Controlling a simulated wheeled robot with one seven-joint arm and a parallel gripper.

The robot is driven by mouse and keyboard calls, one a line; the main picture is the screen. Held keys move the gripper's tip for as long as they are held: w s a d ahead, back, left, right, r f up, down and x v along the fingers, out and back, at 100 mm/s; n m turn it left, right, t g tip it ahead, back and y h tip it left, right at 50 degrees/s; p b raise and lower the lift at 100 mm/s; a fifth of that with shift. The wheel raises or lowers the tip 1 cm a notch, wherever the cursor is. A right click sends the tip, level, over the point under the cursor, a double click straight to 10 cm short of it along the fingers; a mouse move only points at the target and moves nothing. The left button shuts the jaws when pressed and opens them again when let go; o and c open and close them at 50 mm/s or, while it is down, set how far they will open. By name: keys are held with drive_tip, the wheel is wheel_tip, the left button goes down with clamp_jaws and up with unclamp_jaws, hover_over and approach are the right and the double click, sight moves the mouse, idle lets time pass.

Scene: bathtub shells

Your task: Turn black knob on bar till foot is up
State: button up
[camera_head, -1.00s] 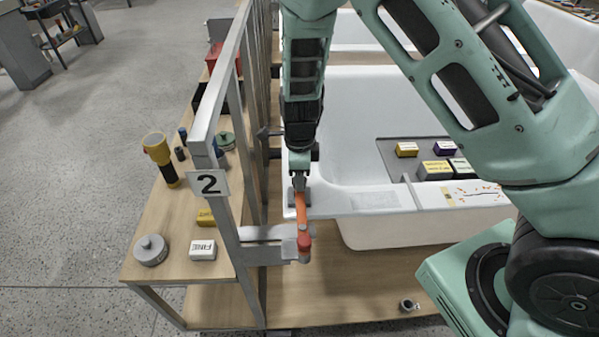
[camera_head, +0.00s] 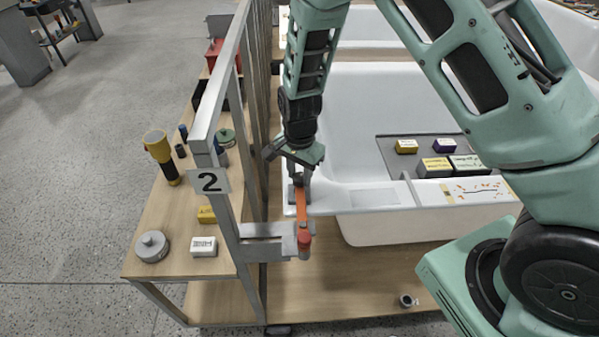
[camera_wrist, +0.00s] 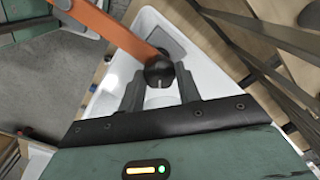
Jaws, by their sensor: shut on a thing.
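An orange bar (camera_head: 301,207) runs from a grey bracket on the rack post to the near rim of the white bathtub shell (camera_head: 375,196). My gripper (camera_wrist: 160,86) is shut on the knob, one finger on each side. In the head view my gripper (camera_head: 299,178) is over the tub's left corner and largely covers the knob. I cannot tell whether the foot under the bar touches the rim.
The rack post with a "2" sign (camera_head: 209,181) stands close left of the bar. A shelf behind it holds a yellow flashlight (camera_head: 160,155), a grey round tin (camera_head: 152,246) and small boxes.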

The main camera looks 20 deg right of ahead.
drive_tip(key=n, duration=0.4)
drive_tip(key=shift+w+n, duration=0.1)
drive_tip(key=shift+n, duration=0.2)
drive_tip(key=n, duration=0.3)
drive_tip(key=shift+n+b, duration=0.3)
drive_tip(key=shift+b, duration=0.1)
drive_tip(key=n, duration=0.3)
drive_tip(key=shift+n, duration=0.3)
drive_tip(key=n, duration=0.3)
drive_tip(key=shift+n, duration=0.3)
drive_tip(key=n, duration=0.6)
drive_tip(key=shift+r, duration=0.1)
drive_tip(key=n+p, duration=0.1)
drive_tip(key=n, duration=0.3)
drive_tip(key=shift+n+p, duration=0.5)
drive_tip(key=shift+n, duration=1.2)
drive_tip(key=o, duration=1)
